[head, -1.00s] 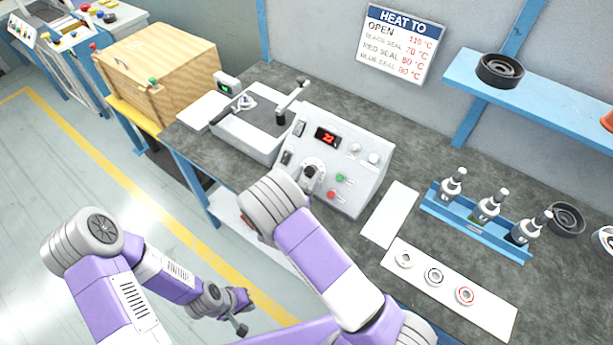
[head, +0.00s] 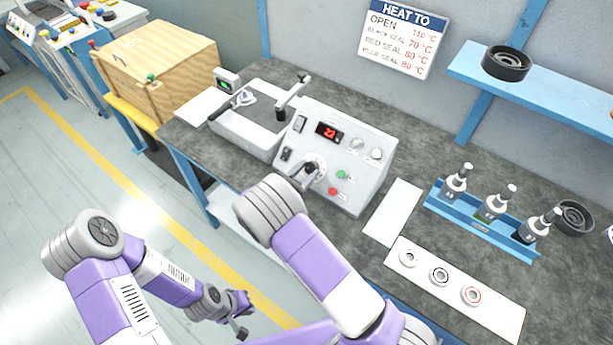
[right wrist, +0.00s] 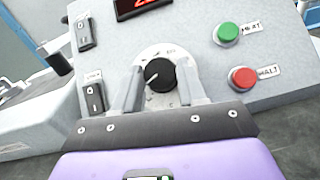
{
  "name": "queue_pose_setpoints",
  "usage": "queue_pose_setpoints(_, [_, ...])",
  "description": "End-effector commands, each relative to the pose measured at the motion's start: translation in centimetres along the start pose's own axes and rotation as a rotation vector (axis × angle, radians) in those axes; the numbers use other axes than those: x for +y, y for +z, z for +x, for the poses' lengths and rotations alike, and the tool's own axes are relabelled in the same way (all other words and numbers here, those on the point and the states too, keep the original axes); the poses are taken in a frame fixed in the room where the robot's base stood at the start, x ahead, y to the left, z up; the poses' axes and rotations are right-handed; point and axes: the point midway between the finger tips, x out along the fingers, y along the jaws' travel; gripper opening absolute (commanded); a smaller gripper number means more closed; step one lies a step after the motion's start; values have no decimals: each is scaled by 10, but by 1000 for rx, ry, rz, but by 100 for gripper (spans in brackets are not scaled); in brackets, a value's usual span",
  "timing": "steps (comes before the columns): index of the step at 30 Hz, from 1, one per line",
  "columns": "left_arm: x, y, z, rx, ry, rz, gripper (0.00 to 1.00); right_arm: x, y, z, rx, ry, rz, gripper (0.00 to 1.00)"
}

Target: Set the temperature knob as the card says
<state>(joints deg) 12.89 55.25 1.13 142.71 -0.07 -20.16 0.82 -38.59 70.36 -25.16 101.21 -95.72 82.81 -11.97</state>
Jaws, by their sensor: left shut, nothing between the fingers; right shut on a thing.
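The black temperature knob (right wrist: 160,76) sits on a round pale dial on the heater box (head: 345,150). In the right wrist view its white pointer mark points to the lower left. My right gripper (right wrist: 160,92) is shut on the knob, one finger on each side. The dial's numbers are too small to read. The red display (head: 326,131) seems to read in the low twenties. My left gripper (head: 241,322) is shut and empty, low at the left.
The box carries a green button (right wrist: 228,33), a red button (right wrist: 242,78) and two rocker switches. A white strip (head: 500,315) with three ring seals and a blue rack (head: 480,232) of bottles stand to the right. A wooden crate (head: 160,65) stands left.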

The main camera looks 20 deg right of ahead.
Motion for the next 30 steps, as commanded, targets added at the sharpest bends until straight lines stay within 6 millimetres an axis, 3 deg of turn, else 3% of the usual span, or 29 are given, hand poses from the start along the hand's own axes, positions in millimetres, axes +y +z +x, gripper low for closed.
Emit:
queue_pose_setpoints(12, [-11,-1,30,0,0,0,0,6,-3,0,-19,-284,279,10])
queue_pose_setpoints(30, [-16,-2,43,0,0,0,0,11,0,2,-39,-562,544,10])
